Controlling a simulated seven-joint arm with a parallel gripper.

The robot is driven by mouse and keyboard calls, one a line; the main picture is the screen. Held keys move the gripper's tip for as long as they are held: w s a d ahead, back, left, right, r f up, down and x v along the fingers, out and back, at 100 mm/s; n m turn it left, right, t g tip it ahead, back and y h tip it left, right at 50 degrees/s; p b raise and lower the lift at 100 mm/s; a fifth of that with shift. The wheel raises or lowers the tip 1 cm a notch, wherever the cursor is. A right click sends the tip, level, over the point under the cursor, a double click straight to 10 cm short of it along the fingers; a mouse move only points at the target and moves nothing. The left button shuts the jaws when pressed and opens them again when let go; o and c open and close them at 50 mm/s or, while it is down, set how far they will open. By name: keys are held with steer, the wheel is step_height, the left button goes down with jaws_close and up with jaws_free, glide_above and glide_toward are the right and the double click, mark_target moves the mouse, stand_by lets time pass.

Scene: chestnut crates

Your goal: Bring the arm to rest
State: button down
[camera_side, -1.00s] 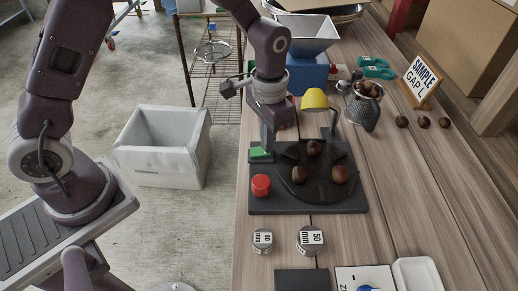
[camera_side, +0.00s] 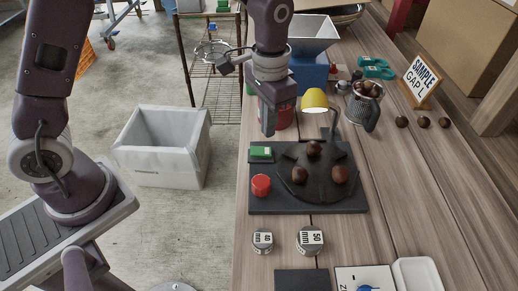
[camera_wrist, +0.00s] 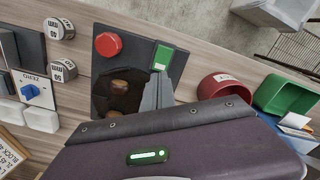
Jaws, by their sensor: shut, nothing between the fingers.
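My gripper (camera_side: 268,130) is shut and empty, pointing down above the far left part of a black board (camera_side: 310,206) in the side view. In the wrist view its fingertips (camera_wrist: 158,88) show close to the green switch (camera_wrist: 163,56). In the side view there is a gap between the fingertips and the green switch (camera_side: 261,153). The red button (camera_side: 261,185) sits nearer on the same board. A dark round plate (camera_side: 312,184) on the board carries three chestnuts (camera_side: 313,149).
A red container (camera_side: 283,113) stands partly hidden behind my gripper. Round weights (camera_side: 310,240) lie nearer. A white bin (camera_side: 165,150) stands on the floor left.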

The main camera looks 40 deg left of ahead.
steer(key=shift+r, duration=0.8)
steer(key=s+a+r+n+t, duration=0.15)
steer(key=s+a+r, duration=0.25)
steer(key=s+r, duration=0.55)
steer(key=s+a+r+t, duration=0.2)
steer(key=s, duration=0.4)
steer(key=s+a+r+n+t, duration=0.1)
steer(key=s+a+r+t, duration=0.1)
steer(key=s, duration=0.4)
steer(key=shift+n, duration=0.25)
